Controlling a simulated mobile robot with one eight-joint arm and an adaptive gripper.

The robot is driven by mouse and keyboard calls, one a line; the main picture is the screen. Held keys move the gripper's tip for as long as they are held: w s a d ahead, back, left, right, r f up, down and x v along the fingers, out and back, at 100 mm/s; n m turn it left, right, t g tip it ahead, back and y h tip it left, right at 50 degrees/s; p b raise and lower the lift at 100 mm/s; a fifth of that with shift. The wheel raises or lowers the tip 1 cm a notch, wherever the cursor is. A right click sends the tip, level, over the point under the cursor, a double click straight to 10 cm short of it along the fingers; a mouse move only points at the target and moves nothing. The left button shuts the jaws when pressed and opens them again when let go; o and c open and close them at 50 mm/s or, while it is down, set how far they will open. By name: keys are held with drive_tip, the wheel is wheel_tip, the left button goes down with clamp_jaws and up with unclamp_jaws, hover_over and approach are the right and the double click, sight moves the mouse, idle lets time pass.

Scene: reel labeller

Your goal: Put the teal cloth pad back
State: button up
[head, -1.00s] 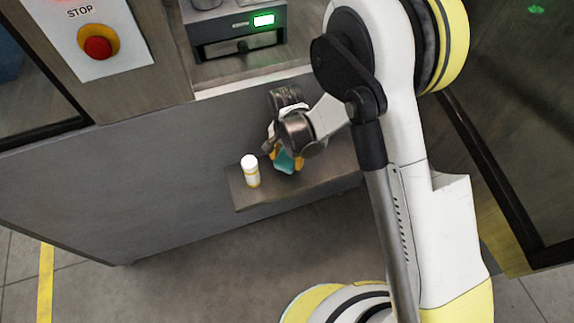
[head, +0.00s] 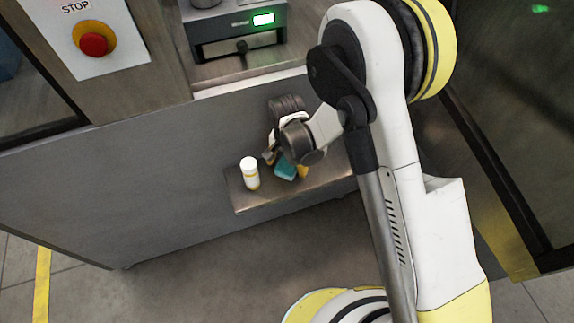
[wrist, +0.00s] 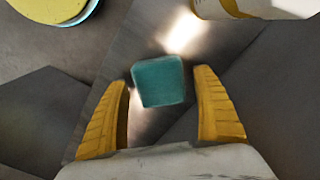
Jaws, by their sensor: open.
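The teal cloth pad (head: 286,171) lies on a small metal shelf (head: 243,203) that juts from the grey cabinet front. In the wrist view the pad (wrist: 158,81) shows as a teal block between the two yellow fingers, with a gap on each side. My gripper (wrist: 161,108) is open and holds nothing. In the head view my gripper (head: 286,165) is just above the shelf and partly hidden by my own wrist.
A white bottle with a yellow band (head: 250,173) stands upright on the shelf, left of the pad. Above are a machine with a lit green display (head: 264,19) and a red stop button (head: 94,44). The shelf's front left part is clear.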

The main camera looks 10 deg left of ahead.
sight(288, 165)
drive_tip(key=w+d+r+t+p, duration=0.1)
drive_tip(key=d+r+p, duration=0.15)
drive_tip(key=r, duration=0.75)
drive_tip(key=d+r+p, duration=0.2)
drive_tip(key=d+r, duration=0.1)
drive_tip(key=r, duration=0.7)
drive_tip(key=s+d+r+n+t+y, duration=0.1)
drive_tip(key=s+d+r+t, duration=0.1)
drive_tip(key=d+r, duration=0.8)
drive_tip(key=s+d+r+n+t+h, duration=0.1)
drive_tip(key=s+d+r+t, duration=0.3)
drive_tip(key=s+d, duration=0.6)
drive_tip(key=d+r, duration=0.2)
drive_tip(key=d, duration=0.2)
drive_tip(key=shift+s+r+n, duration=0.25)
drive_tip(key=shift+s+n, duration=0.05)
drive_tip(key=shift+s, duration=0.05)
drive_tip(key=shift+s+a, duration=0.1)
